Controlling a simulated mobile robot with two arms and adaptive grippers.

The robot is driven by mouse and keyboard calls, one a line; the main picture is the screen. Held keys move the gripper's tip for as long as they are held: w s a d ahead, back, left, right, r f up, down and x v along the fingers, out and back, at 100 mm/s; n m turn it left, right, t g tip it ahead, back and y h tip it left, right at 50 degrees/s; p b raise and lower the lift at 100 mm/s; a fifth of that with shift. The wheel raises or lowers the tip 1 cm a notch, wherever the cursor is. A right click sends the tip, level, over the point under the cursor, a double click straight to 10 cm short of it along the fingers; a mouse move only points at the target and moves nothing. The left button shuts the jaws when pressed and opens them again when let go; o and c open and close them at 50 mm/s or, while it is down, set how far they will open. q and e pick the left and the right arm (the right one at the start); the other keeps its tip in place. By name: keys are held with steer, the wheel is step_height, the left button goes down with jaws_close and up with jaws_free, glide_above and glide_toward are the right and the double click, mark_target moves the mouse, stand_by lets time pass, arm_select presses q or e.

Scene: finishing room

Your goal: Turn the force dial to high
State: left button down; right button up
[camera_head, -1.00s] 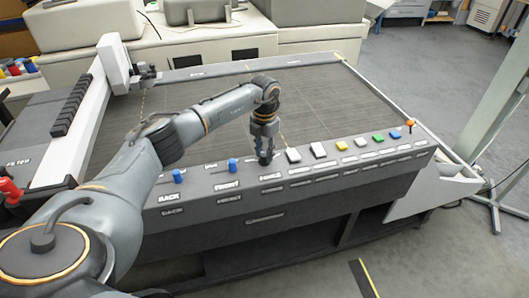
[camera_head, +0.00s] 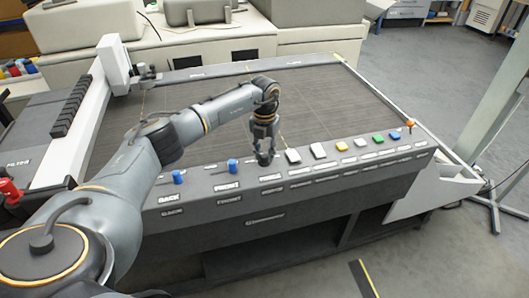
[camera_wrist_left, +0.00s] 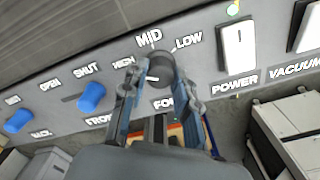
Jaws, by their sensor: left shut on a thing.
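The force dial (camera_wrist_left: 160,68) is a dark round knob on the grey control panel, with MID above it, LOW to its right and a partly covered HIGH label to its left. My left gripper (camera_wrist_left: 156,78) is shut on the dial, one finger on each side of it. In the head view my left gripper (camera_head: 265,155) points down onto the panel and hides most of the dial. My right gripper is not in view.
Blue FRONT (camera_head: 233,166) and BACK (camera_head: 178,177) levers stand left of the dial. A white POWER switch (camera_head: 293,156) is close on its right, with several coloured buttons beyond. The dark cutting bed (camera_head: 330,105) behind is clear.

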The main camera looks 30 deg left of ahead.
mark_target(264, 154)
arm_select(q)
steer(key=c, duration=1)
jaws_free()
step_height(264, 154, up, 12)
